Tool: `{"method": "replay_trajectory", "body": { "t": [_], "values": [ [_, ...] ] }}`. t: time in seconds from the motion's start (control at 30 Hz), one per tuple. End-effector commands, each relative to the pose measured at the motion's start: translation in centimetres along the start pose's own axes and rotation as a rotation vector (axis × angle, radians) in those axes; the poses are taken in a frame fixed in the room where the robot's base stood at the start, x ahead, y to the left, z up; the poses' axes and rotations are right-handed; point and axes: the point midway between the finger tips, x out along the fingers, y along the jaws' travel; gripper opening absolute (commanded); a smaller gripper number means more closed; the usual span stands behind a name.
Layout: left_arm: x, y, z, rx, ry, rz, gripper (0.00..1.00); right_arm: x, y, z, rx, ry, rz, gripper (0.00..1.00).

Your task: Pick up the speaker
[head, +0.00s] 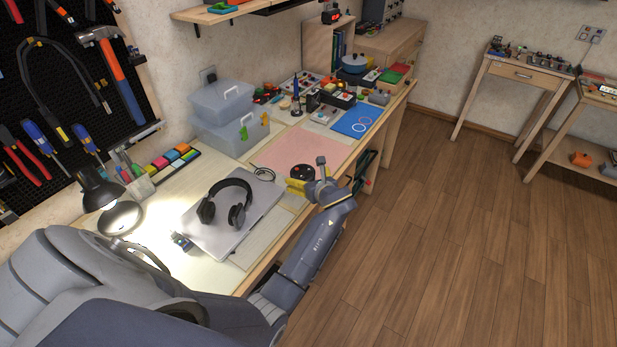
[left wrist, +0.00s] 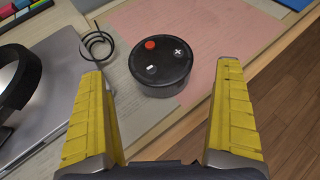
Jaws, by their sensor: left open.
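The speaker is a round black puck with a red dot and white plus and minus marks on top. In the left wrist view the speaker (left wrist: 160,61) lies ahead of and between my open fingers, partly over the edge of the pink mat. In the head view the speaker (head: 302,172) sits on the workbench, just beyond the yellow fingers. My left gripper (head: 297,187) is open and empty; its two yellow fingers also show in the left wrist view (left wrist: 163,112). The fingers do not appear to touch the speaker. My right gripper is not in view.
Black headphones (head: 226,203) rest on a closed grey laptop (head: 225,240) left of the speaker. A coiled dark cable (head: 264,174) lies close beside the speaker. The pink mat (head: 301,148) is mostly clear. The bench's front edge is near, with open floor (head: 450,230) beyond.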

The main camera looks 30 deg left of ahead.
Motion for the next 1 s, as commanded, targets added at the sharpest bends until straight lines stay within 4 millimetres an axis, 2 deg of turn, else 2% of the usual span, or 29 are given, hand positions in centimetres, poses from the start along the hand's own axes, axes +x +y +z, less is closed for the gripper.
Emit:
{"method": "replay_trajectory", "body": {
  "t": [0.4,0.8,1.0],
  "values": [
    [5.1,-0.1,0.1,0.001,-0.001,-0.002,1.0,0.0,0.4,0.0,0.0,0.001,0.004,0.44],
    [5.8,-0.1,0.0,0.0,0.0,-0.003,1.0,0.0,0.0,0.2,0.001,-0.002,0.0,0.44],
    [5.8,-0.1,0.0,0.0,0.0,-0.003,0.77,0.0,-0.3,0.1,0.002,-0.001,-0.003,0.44]
  ]
}}
